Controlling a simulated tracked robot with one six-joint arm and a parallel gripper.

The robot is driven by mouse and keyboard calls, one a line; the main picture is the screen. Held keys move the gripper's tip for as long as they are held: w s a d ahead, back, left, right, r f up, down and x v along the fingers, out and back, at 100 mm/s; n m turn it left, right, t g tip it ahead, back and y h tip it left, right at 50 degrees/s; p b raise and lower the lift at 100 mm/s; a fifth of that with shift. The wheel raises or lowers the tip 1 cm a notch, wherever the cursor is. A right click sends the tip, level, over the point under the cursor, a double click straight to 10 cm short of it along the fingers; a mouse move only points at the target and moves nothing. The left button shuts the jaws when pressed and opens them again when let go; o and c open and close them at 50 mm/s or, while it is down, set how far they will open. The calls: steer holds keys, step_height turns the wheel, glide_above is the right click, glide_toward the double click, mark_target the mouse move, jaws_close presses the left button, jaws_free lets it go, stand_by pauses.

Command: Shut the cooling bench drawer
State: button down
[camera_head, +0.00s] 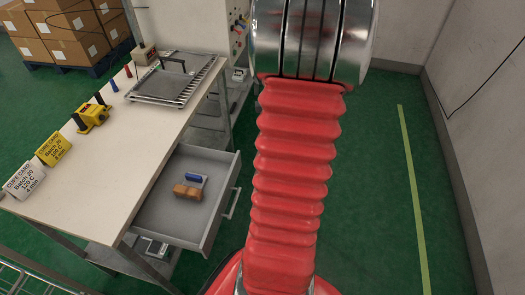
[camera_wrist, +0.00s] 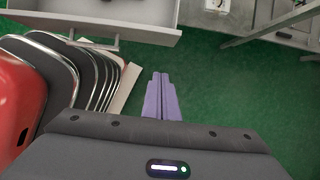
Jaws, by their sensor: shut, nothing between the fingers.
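The cooling bench (camera_head: 112,160) stands at the left of the head view with a pale top. Its grey drawer (camera_head: 209,213) is pulled out to the right, with a bar handle (camera_head: 232,204) on its front. A blue item (camera_head: 193,177) and an orange-brown block (camera_head: 187,191) lie inside. In the wrist view the drawer front (camera_wrist: 135,32) and its handle (camera_wrist: 92,44) show at the upper left. My gripper (camera_wrist: 160,76) has two purple fingers held together, empty, over the green floor. It is apart from the drawer and handle. The head view does not show the fingers.
On the bench are a wire rack tray (camera_head: 163,97), a yellow device (camera_head: 92,117) and two cure cards (camera_head: 53,148). Boxes on a pallet (camera_head: 70,35) stand at the back left. Green floor right of my red arm is free up to the wall (camera_head: 458,170).

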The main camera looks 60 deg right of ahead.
steer(key=w+a+f, duration=0.2)
steer(key=w+f, duration=0.4)
steer(key=f, duration=0.1)
steer(key=shift+w+a, duration=0.15)
steer(key=shift+w, duration=0.1)
steer(key=shift+f, duration=0.1)
steer(key=shift+w, duration=0.1)
stand_by(0.4)
